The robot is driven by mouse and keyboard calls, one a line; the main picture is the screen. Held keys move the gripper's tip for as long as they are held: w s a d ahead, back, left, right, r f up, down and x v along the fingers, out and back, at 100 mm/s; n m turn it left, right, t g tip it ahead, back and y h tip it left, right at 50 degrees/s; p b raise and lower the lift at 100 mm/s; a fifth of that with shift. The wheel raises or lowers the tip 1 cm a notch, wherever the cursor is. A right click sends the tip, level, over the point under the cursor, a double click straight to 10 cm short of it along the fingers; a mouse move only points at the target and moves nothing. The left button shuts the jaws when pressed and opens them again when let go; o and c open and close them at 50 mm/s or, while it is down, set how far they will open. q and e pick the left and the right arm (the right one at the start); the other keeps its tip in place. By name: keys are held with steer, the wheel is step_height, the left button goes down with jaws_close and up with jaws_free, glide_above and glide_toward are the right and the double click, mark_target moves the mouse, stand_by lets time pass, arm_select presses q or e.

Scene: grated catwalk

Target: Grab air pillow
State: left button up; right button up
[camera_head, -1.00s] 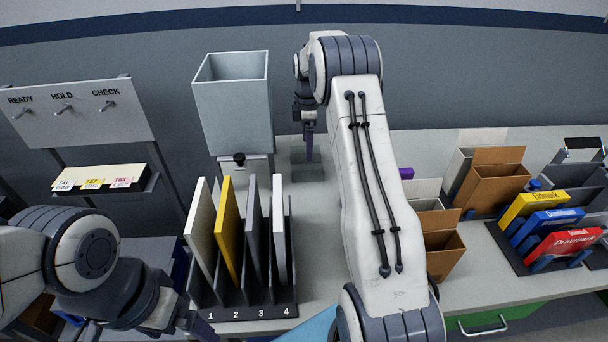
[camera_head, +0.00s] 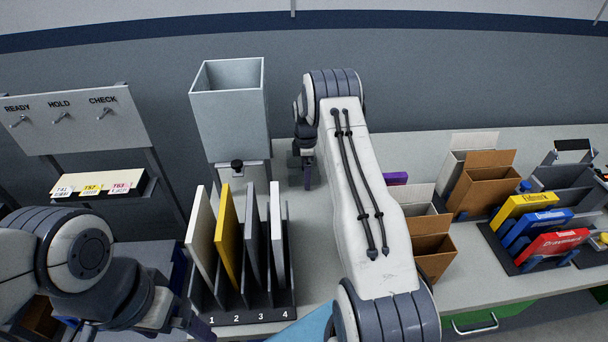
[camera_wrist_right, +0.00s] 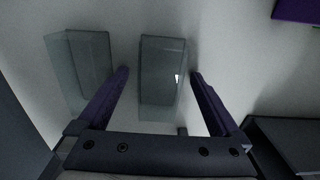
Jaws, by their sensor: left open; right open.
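Two clear, greyish, see-through pillow-like pieces lie on the pale counter in the right wrist view. One air pillow (camera_wrist_right: 162,60) shows between the fingertips of my right gripper (camera_wrist_right: 159,73), which is open. The other air pillow (camera_wrist_right: 78,65) lies to the left, outside the left finger. I cannot tell whether the fingers touch either piece. In the head view my right gripper (camera_head: 308,172) points down at the counter behind my arm, right of the grey bin, and mostly hides the pillows. My left gripper (camera_head: 192,322) is low at the left, open and apart from them.
A grey open-top bin (camera_head: 230,108) stands left of my right gripper. A rack (camera_head: 250,318) of upright panels, numbered 1 to 4, is in front. A purple item (camera_head: 396,178) and brown cardboard boxes (camera_head: 480,185) stand to the right. A label shelf (camera_head: 100,188) is at the left.

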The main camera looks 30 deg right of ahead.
steer(key=c, duration=1.3)
steer(key=shift+c, duration=0.2)
steer(key=shift+r, duration=0.15)
